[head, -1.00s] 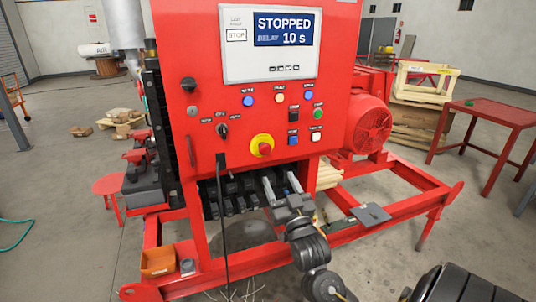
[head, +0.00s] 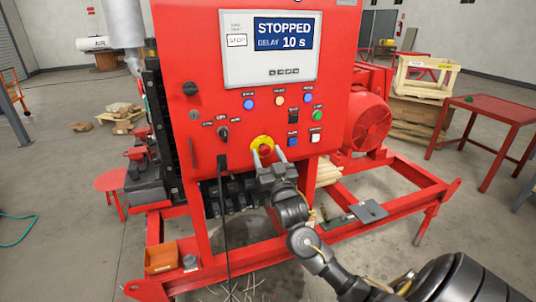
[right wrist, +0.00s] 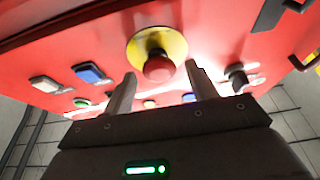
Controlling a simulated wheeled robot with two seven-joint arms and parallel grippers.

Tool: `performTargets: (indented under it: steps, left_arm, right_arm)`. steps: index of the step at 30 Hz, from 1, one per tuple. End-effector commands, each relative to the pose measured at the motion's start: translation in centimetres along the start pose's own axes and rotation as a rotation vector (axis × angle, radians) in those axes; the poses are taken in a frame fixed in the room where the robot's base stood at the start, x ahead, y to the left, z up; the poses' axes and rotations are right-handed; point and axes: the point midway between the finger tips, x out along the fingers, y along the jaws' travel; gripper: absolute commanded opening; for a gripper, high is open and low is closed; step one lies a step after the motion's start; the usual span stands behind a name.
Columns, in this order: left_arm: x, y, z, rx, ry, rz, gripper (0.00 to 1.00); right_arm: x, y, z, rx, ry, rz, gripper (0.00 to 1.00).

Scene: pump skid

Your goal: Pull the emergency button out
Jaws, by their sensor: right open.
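The emergency button is a red mushroom knob (head: 265,151) on a round yellow plate (head: 262,141), low on the front of the red control panel. In the right wrist view the red knob (right wrist: 158,67) stands out from the yellow plate (right wrist: 140,45). My right gripper (head: 267,157) is open in front of the button. In the wrist view its two fingers (right wrist: 160,88) are spread to either side of the knob, with gaps on both sides. I cannot tell how deep the fingertips reach along the knob. My left gripper is not in view.
The panel (head: 210,70) also carries a display reading STOPPED, DELAY 10 s (head: 283,33), several coloured buttons and a black selector (head: 223,132) left of the emergency button. A black cable (head: 226,210) hangs below. The red skid frame (head: 340,234) runs beneath.

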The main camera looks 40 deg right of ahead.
Motion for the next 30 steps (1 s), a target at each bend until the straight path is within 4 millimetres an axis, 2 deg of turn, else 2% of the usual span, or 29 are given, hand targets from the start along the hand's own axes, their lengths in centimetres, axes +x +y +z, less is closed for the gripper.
performTargets:
  steps: [6, 19, 26, 30]
  left_arm:
    - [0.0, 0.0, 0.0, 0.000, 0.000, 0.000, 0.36]
    - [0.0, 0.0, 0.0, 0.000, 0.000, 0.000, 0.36]
    - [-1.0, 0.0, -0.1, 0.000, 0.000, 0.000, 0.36]
    - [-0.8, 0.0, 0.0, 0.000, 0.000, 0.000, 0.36]
  right_arm:
    - [0.0, 0.0, 0.0, 0.000, 0.000, 0.000, 0.56]
    - [0.0, 0.0, 0.0, 0.000, -0.001, 0.000, 0.00]
    - [-1.0, 0.0, -0.6, 0.002, -0.004, 0.001, 0.00]
    - [-1.3, 0.0, -0.4, 0.000, -0.003, 0.000, 0.00]
